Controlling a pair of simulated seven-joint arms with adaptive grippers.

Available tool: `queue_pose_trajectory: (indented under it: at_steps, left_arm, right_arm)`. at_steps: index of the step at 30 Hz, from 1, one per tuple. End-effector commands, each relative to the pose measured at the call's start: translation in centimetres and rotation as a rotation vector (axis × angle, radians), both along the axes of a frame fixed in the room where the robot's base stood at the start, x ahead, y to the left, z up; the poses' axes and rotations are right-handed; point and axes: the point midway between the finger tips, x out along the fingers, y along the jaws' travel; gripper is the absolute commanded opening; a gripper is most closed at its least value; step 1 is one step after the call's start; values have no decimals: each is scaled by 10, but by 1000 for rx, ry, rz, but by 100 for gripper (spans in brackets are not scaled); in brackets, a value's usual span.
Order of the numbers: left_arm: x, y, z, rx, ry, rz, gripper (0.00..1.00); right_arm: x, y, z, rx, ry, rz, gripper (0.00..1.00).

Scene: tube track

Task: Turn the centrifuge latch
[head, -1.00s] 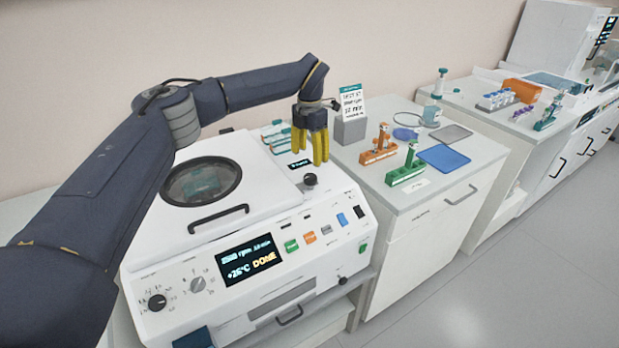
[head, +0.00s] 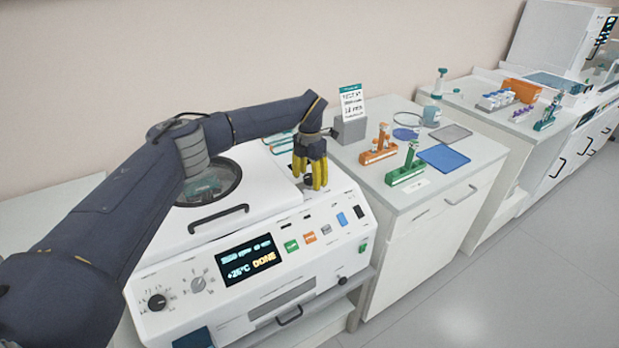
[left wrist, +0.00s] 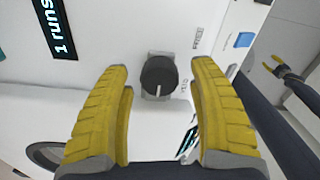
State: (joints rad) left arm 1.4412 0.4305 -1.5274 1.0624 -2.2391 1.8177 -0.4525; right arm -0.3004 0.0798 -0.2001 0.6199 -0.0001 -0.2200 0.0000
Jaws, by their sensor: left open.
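The centrifuge (head: 270,205) is white, with its lid down and "DONE" on its display. Its latch is a round dark knob (left wrist: 158,76) with a pale pointer line, on a small grey plate. In the head view the left gripper mostly hides the latch. My left gripper (head: 311,187) is open and pointed down over the latch. In the left wrist view the yellow fingers (left wrist: 160,85) stand on either side of the knob, with a gap on each side.
A grey block with a sign (head: 350,122) stands just right of the left gripper. The lid handle (head: 218,219) is to its left. An orange rack (head: 378,152) and a green rack (head: 406,172) stand on the bench at right, beside a blue mat (head: 446,158).

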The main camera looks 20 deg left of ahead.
Motion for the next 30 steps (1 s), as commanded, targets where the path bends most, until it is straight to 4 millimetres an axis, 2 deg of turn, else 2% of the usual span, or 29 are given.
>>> queue_pose_trajectory:
  at_steps: [3,18,30]
  left_arm:
    - [0,0,0,0,0,0,61]
    - [0,0,0,0,0,0,3]
    - [0,0,0,0,1,38,2]
  right_arm:
    - [0,0,0,0,0,0,44]
    - [0,0,0,0,0,0,44]
    - [0,0,0,0,0,0,44]
